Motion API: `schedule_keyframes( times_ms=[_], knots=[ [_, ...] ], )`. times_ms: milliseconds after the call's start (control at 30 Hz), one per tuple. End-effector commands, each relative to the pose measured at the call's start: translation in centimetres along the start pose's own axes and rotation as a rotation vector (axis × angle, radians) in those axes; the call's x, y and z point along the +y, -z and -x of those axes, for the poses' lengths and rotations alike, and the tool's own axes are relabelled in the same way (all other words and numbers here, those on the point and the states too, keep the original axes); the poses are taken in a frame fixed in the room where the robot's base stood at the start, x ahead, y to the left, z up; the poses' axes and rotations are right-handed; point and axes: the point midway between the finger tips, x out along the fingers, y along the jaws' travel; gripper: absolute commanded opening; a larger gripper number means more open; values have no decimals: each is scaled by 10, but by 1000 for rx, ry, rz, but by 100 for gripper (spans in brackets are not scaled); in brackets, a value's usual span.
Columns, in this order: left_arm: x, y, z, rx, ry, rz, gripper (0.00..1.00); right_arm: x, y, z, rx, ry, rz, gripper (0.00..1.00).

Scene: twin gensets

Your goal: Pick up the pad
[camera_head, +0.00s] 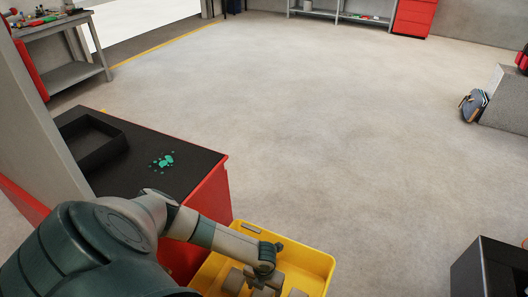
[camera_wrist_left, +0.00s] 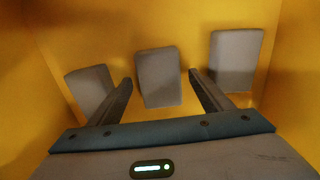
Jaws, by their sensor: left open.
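In the left wrist view the middle pad (camera_wrist_left: 158,76) sits between the fingers of my left gripper (camera_wrist_left: 160,82), with a gap on each side. Another pad (camera_wrist_left: 88,84) lies outside the left finger, and a third pad (camera_wrist_left: 236,60) lies outside the right finger. In the head view my left gripper (camera_head: 266,280) reaches down into the bin and partly hides the pads; one pad (camera_head: 233,281) shows at its left. The gripper is open and holds nothing. My right gripper is not in view.
A red cabinet with a black top (camera_head: 190,178) stands beside the bin; a black tray (camera_head: 92,146) and small green pieces (camera_head: 162,161) lie on it. The yellow bin walls (camera_wrist_left: 295,90) surround the gripper closely. A dark box (camera_head: 495,270) stands at lower right. The middle floor is clear.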

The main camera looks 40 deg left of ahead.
Motion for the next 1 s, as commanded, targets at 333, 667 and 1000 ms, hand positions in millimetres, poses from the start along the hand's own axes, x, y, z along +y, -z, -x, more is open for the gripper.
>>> schedule_keyframes(
  times_ms=[333,667,1000],
  knots=[
    [0,0,0,0,0,0,29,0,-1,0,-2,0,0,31],
    [0,0,6,0,0,0,29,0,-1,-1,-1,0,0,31],
    [-8,-3,44,-3,6,-3,29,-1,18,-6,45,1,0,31]
  ],
)
